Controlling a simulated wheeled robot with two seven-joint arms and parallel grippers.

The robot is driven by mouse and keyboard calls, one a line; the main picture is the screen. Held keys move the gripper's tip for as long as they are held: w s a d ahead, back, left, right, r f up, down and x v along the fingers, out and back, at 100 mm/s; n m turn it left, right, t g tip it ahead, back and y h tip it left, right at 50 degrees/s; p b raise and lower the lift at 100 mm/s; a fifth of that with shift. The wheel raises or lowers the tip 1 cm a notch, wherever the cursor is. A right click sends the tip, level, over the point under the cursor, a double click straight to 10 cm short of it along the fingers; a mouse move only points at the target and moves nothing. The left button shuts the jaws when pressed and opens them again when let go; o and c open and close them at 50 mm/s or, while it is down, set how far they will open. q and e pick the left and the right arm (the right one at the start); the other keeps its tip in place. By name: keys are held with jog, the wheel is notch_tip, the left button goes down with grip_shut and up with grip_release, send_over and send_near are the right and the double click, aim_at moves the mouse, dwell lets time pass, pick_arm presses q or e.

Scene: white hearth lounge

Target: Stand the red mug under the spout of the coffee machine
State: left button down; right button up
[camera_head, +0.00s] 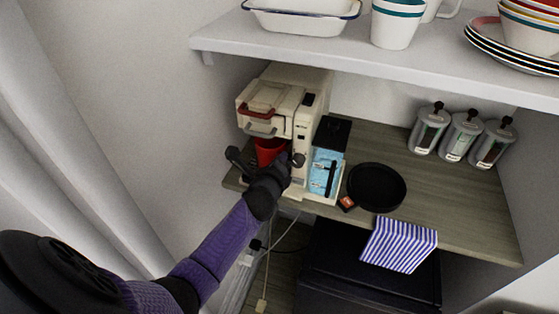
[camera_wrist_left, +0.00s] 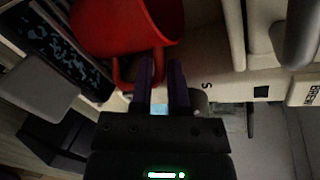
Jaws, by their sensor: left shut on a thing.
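The red mug (camera_head: 268,150) is under the front of the cream coffee machine (camera_head: 303,117), on its drip-tray side at the left of the counter. My left gripper (camera_head: 275,170) reaches in from the front and covers the mug's lower part in the head view. In the left wrist view the mug (camera_wrist_left: 128,25) fills the upper left, and my left gripper (camera_wrist_left: 163,75) is shut on its handle. The spout itself is hidden, so I cannot tell whether the mug is exactly below it or touching the tray. My right gripper is not in view.
Several grey canisters stand at the back right. A white shelf (camera_head: 360,57) with dishes overhangs the counter.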

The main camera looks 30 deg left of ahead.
pick_arm(q)
jog(key=c, duration=0.9)
grip_release()
